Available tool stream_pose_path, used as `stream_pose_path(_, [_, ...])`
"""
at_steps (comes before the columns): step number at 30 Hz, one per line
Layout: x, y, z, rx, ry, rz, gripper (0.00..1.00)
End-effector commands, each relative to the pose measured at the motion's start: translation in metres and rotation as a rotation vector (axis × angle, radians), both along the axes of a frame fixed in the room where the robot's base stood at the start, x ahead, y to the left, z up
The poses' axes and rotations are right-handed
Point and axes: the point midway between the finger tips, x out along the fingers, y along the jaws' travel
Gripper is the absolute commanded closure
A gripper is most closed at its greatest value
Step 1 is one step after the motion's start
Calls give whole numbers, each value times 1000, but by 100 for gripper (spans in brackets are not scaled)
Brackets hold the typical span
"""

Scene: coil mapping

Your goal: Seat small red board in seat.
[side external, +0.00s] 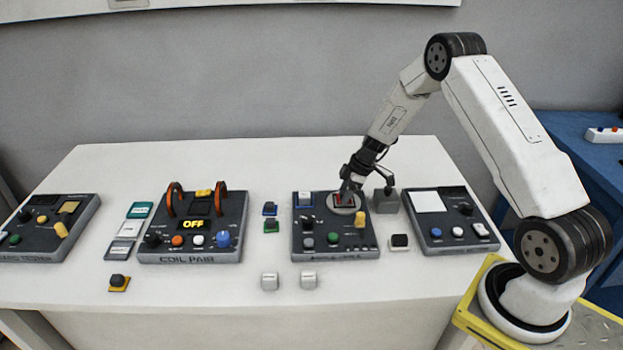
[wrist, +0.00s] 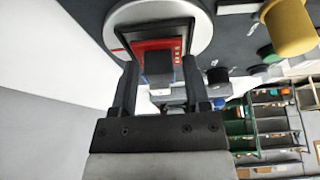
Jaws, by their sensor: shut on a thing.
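The small red board (side external: 344,198) is at the round silver seat (side external: 333,208) on the middle dark panel. In the wrist view the red board (wrist: 150,47) lies within the dark square frame in the silver disc (wrist: 199,28), roughly lined up with its edges. Whether it sits fully down cannot be told. A dark grip block (wrist: 159,70) stands on the board. My gripper (side external: 347,186) points down over the seat. In the wrist view my gripper (wrist: 157,77) has its two fingers on either side of the block, shut on the board; the fingers hide part of it.
On the same panel, a yellow knob (side external: 360,219) and a green button (side external: 333,238) stand close to the seat. A grey block (side external: 386,200) is just right of the panel. The coil pair panel (side external: 192,252) is to the left.

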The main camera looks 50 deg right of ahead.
Motion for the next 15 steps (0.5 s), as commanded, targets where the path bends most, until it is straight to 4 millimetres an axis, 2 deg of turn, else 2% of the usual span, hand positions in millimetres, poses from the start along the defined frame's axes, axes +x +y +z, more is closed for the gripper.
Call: stream_pose_path(15, [0,0,-3,-1,-1,0,97])
